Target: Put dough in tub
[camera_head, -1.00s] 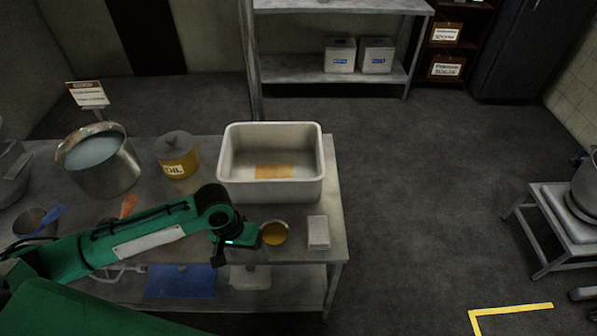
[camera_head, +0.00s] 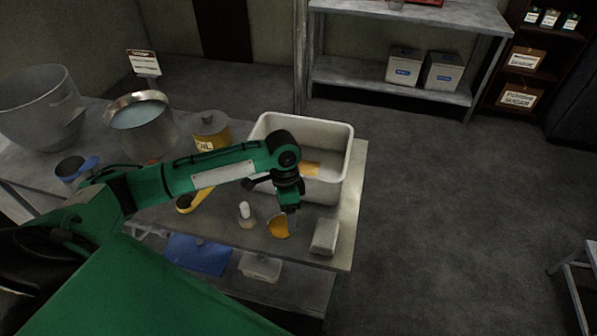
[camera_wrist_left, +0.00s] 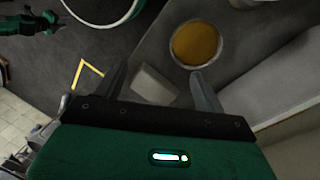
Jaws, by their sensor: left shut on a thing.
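The pale tub (camera_head: 333,190) stands on the table at its right end, with an orange-tan patch on its inside. I cannot make out any dough. My left gripper (camera_head: 291,207) is in front of the tub, low over the table, fingers down at a small bowl of amber liquid (camera_head: 277,228). In the left wrist view the bowl (camera_wrist_left: 196,44) touches or nearly touches one fingertip of the gripper (camera_wrist_left: 158,82). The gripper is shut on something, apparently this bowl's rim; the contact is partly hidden. My right gripper is not clearly seen.
A grey block (camera_head: 325,237) lies right of the bowl near the table edge. A small white-topped object (camera_head: 245,211) stands to its left.

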